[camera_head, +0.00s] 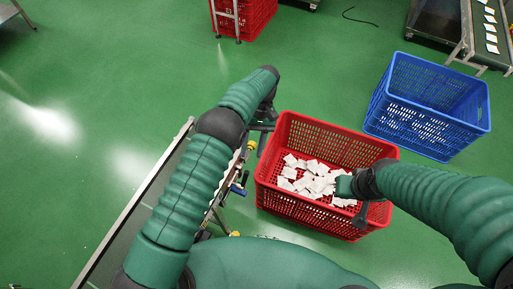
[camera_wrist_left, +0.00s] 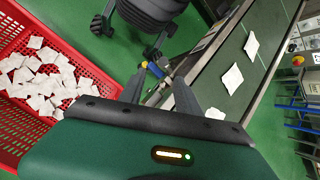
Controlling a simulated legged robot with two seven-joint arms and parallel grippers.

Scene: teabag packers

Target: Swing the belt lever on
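My left gripper (camera_head: 264,122) hangs beside the near conveyor, left of the red crate. In the left wrist view its two fingers (camera_wrist_left: 159,84) stand apart with nothing held between them. A small blue and yellow fitting (camera_wrist_left: 157,68) on the conveyor's side shows beyond the gap between the fingertips. In the head view a blue part (camera_head: 238,189) shows at the conveyor's edge; I cannot tell for sure that it is the belt lever, or its position. My right gripper (camera_head: 360,208) is over the right side of the red crate; its fingers are not clear.
The red crate (camera_head: 270,196) holds many white teabags; it also shows in the left wrist view (camera_wrist_left: 92,72). The near conveyor belt (camera_wrist_left: 262,62) carries several teabags. A blue crate (camera_head: 452,145) stands right. Another red crate stands at the back. Green floor is free between them.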

